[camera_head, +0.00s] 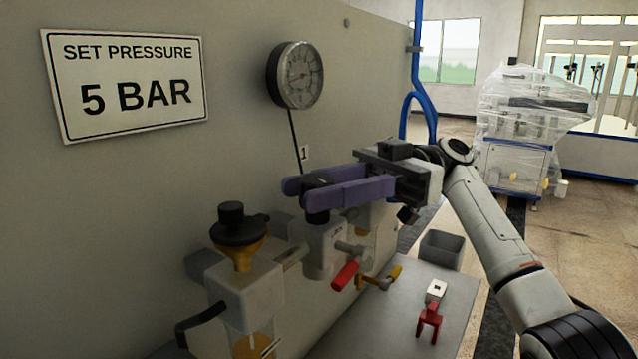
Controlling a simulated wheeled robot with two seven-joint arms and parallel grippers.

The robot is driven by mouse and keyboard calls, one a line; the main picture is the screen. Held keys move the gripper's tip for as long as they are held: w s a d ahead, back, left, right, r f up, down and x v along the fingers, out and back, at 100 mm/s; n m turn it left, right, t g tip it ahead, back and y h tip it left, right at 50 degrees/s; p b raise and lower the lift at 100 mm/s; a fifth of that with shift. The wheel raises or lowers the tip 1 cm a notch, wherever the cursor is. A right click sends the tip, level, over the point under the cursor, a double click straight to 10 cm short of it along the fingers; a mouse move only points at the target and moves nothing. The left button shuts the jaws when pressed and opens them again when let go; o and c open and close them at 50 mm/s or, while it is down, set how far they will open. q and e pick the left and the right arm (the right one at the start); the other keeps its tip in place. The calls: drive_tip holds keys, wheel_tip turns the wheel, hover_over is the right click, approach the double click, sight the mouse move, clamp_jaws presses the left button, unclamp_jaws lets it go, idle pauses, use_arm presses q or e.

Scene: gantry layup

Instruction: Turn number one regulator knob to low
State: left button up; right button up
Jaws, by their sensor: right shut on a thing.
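The number one regulator (318,244) is mounted on the grey panel, below a small label "1" (305,153) and a round pressure gauge (296,75). Its dark knob (317,215) sits on top, between the purple fingers of my right gripper (300,187). The fingers are shut on the knob and cover most of it. My right arm reaches in from the right. The knob's setting marks cannot be read from here. The gauge's needle is too small to read. My left gripper is not in view.
A sign (128,82) reads "SET PRESSURE 5 BAR". A filter unit with a black top (238,228) stands left of the regulator. A red-handled valve (345,275) and a yellow handle (394,274) project below. A grey shelf (395,325) holds a red lockout piece (429,322) and a grey bin (442,249).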

drive_tip(key=shift+s+a+f, duration=0.1)
drive_tip(key=shift+f, duration=0.15)
drive_tip(key=o, duration=1)
drive_tip(key=shift+r, duration=0.1)
drive_tip(key=shift+o, duration=0.2)
